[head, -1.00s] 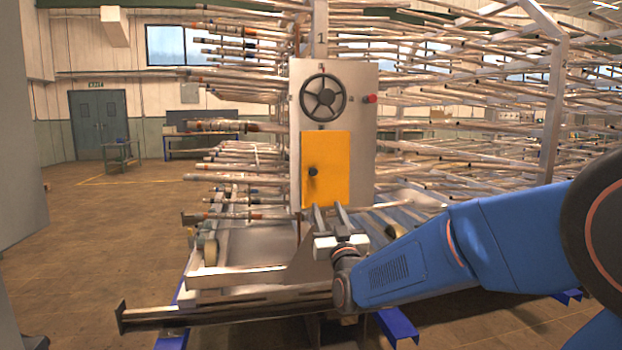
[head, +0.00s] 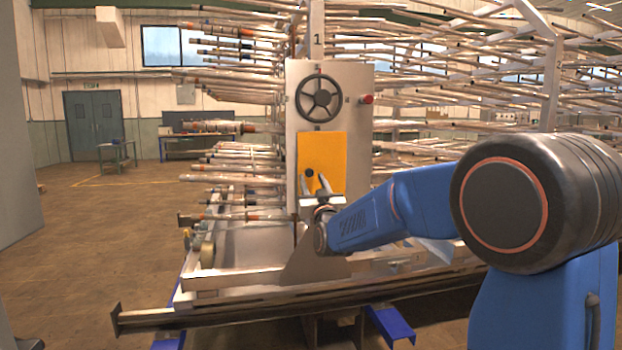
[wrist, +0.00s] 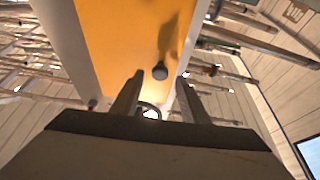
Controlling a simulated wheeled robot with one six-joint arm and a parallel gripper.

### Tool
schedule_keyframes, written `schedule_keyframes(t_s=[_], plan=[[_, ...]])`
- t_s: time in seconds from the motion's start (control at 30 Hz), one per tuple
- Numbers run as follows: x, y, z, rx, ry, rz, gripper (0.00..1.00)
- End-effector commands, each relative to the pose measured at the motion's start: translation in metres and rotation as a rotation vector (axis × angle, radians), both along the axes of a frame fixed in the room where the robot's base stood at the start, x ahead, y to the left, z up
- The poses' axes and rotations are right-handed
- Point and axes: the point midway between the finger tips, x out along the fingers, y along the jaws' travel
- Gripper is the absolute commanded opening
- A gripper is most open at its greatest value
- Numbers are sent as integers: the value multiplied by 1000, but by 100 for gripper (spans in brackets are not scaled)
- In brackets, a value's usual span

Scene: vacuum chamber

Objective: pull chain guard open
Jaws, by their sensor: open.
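The chain guard is a yellow-orange panel (head: 322,150) on the front of a pale upright plate, below a handwheel. A dark round knob (head: 309,173) sits on its lower left part. My gripper (head: 316,184) is open, with its fingers at the panel's lower part, near the knob. In the wrist view the panel (wrist: 120,45) fills the top middle, and the knob (wrist: 160,72) shows ahead of and between my open fingers (wrist: 158,90). The knob looks clear of both fingers there. A shadow falls on the panel beside it.
The pale plate (head: 360,130) carries a dark handwheel (head: 319,98) and a red button (head: 367,99). Many long rods crowd both sides. A metal rail (head: 250,309) and blue feet lie below. Open floor (head: 90,240) is at the left.

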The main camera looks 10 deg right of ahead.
Motion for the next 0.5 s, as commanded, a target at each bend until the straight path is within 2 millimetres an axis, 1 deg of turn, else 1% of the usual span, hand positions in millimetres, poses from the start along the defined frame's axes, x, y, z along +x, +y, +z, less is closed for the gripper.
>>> schedule_keyframes(t_s=[0.1,0.2,0.5], plan=[[12,0,5,0,-1,-1,41],[19,0,8,0,-1,-1,41],[22,0,10,0,0,0,41]])
